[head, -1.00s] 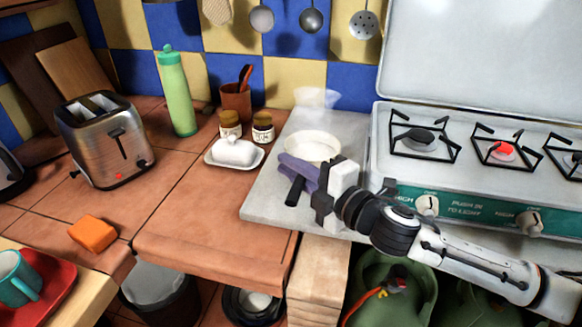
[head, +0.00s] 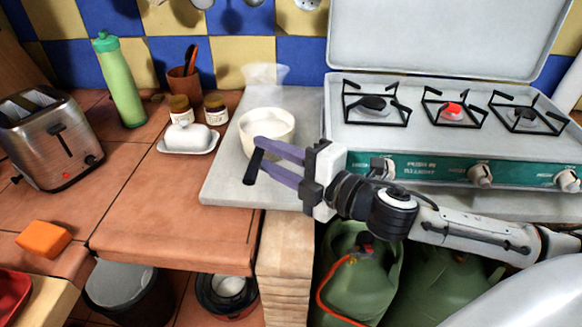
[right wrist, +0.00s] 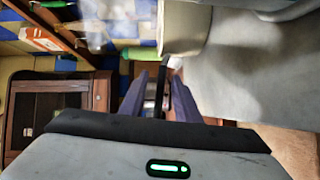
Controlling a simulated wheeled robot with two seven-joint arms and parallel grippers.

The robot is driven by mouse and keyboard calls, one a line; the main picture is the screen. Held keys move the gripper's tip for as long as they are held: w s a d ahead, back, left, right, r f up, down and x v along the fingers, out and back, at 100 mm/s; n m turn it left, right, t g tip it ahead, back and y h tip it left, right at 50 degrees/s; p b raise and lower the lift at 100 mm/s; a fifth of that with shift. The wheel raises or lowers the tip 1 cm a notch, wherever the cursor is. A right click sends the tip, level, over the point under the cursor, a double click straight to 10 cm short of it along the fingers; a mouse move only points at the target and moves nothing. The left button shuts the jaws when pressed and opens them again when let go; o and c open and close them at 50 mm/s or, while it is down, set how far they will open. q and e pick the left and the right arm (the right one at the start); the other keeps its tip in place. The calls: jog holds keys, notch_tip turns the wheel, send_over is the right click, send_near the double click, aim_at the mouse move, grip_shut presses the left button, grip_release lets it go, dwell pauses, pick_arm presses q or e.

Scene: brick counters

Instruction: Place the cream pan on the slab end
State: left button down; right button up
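The cream pan (head: 283,138) stands upright on the left part of the pale grey slab (head: 222,178) beside the stove. Its dark handle (head: 252,170) points toward me. My right gripper (head: 258,147) reaches in from the right with two purple fingers over the handle, just in front of the pan. In the right wrist view the handle (right wrist: 162,88) lies between the spread fingers (right wrist: 161,78), with gaps on both sides, and the pan wall (right wrist: 185,30) is just beyond. The right gripper looks open. My left gripper is not in view.
The stove (head: 430,150) stands right of the pan. A butter dish (head: 189,138), two jars (head: 180,108) and a utensil pot (head: 184,85) are to the left on the tiles. A translucent pale shape (head: 265,76) stands behind the pan. The slab's front left corner is bare.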

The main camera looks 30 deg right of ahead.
jog(key=v, duration=0.4)
jog(key=shift+s+d+f+b, duration=0.15)
jog(key=shift+b, duration=0.25)
jog(key=shift+s+d+r, duration=0.2)
jog(key=shift+s+d, duration=0.05)
jog(key=shift+s, duration=0.45)
